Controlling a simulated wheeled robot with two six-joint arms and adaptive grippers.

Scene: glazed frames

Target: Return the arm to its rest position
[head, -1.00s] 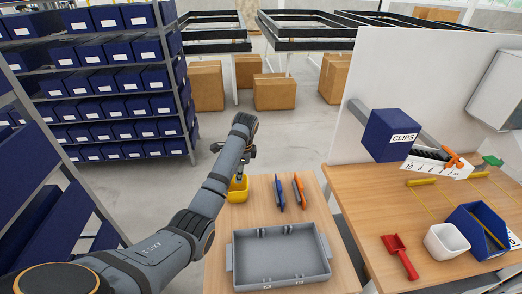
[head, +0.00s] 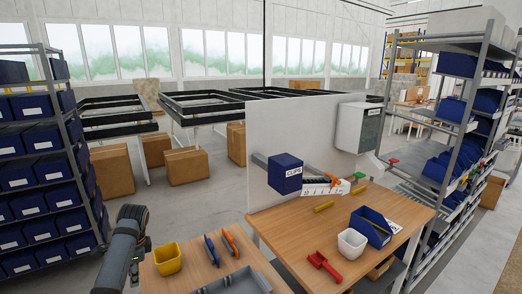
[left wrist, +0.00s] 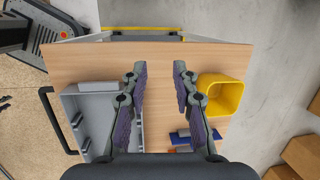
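My left arm comes in at the lower left of the head view, beside the left edge of the small wooden table (head: 185,280). My left gripper (head: 139,268) is small and partly cut off there, left of the yellow bin (head: 168,259). In the left wrist view my left gripper (left wrist: 160,70) has its two purple-padded fingers apart with nothing between them. It is above the tabletop, with the yellow bin to the right and the grey tray (left wrist: 75,105) to the left. My right arm is not in view.
Blue and orange-handled tools (head: 229,242) lie on the small table behind the grey tray (head: 240,281). A shelf rack (head: 75,150) stands left. Cardboard boxes (head: 187,166) sit behind.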

